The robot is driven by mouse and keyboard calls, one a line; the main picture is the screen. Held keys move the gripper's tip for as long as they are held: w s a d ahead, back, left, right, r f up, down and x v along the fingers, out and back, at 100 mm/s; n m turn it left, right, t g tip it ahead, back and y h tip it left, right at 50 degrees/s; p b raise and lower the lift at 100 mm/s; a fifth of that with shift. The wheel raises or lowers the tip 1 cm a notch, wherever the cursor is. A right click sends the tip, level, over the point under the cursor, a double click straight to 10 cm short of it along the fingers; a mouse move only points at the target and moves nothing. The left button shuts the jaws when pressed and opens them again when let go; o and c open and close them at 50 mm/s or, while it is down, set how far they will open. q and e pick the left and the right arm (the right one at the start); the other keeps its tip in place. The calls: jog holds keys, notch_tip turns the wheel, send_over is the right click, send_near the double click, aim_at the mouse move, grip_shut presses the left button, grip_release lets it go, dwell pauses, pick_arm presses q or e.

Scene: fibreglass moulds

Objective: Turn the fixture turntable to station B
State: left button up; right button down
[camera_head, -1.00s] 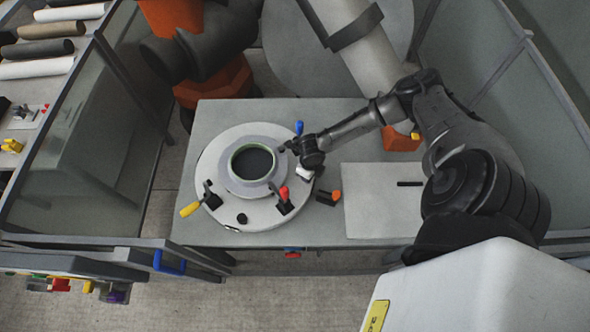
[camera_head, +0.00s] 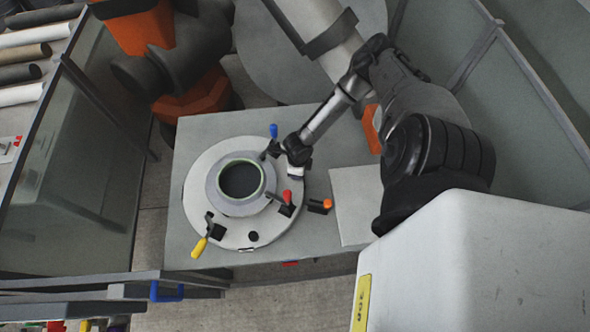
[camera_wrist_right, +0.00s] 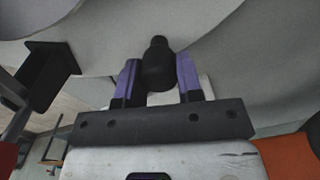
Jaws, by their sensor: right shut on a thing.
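The fixture turntable (camera_head: 199,178) is a pale round disc on a grey table. It bears a round mould (camera_head: 215,197) with a green-edged dark opening. Around the mould stand clamps with a blue handle (camera_head: 273,131), a red handle (camera_head: 287,196) and a yellow handle (camera_head: 199,248). My right gripper (camera_wrist_right: 159,70) is shut on a black knob (camera_wrist_right: 158,55), with a purple finger on either side. In the head view it is at the disc's right rim, below the blue handle; its fingers hide the knob there. No station letters are legible. My left gripper is out of view.
A small black block with an orange top (camera_head: 320,206) stands on the table just right of the disc. A pale flat plate (camera_head: 352,205) lies further right. An orange and dark robot arm (camera_head: 195,95) stands behind the table. Glass-like panels (camera_head: 75,180) flank the cell.

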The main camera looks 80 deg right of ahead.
dwell(0.4)
jog(key=c, duration=1.1)
grip_release()
jog(key=o, duration=0.3)
notch_tip(320, 180, up, 14)
jog(key=shift+f, duration=0.1)
